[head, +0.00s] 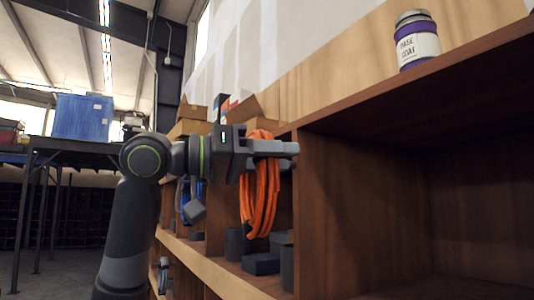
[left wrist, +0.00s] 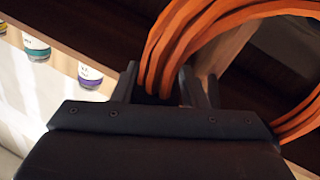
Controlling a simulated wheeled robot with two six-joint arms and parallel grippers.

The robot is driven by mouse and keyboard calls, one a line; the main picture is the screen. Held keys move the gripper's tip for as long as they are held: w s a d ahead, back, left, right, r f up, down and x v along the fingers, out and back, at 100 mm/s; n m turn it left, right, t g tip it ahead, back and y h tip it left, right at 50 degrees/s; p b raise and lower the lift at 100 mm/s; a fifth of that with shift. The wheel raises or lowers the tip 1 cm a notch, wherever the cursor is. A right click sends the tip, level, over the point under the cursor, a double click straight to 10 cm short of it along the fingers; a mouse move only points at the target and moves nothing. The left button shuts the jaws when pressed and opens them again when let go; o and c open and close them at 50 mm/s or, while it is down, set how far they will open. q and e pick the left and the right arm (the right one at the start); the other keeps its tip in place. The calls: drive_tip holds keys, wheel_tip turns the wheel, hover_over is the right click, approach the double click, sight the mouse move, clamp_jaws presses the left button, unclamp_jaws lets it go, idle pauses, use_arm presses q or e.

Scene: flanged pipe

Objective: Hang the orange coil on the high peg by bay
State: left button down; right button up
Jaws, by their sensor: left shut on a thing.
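The orange coil (head: 262,196) hangs from my left gripper (head: 275,148) in the head view, in front of a wooden shelf bay. The left gripper is shut on the upper part of the coil, and the loops hang down below the fingers. In the left wrist view the coil (left wrist: 185,40) passes between the two fingers (left wrist: 160,90) and curves off to the right. I cannot make out the high peg in either view. My right gripper is not in view.
A wooden shelf (head: 318,210) with an open, empty-looking bay fills the right. Dark blocks (head: 262,264) stand on the lower board below the coil. A paint can (head: 416,40) stands on top. Cardboard boxes (head: 190,118) sit behind the gripper.

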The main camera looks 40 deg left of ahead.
use_arm(q)
drive_tip(key=shift+w+d, duration=0.2)
drive_tip(key=shift+w, duration=0.25)
drive_tip(key=shift+w+d+f, duration=0.25)
drive_tip(key=shift+w+f, duration=0.3)
drive_tip(key=shift+w, duration=0.05)
drive_tip(key=shift+s+a, duration=0.1)
drive_tip(key=shift+s, duration=0.05)
drive_tip(key=c, duration=1.3)
unclamp_jaws()
drive_tip(key=o, duration=0.5)
drive_tip(key=shift+o, duration=0.2)
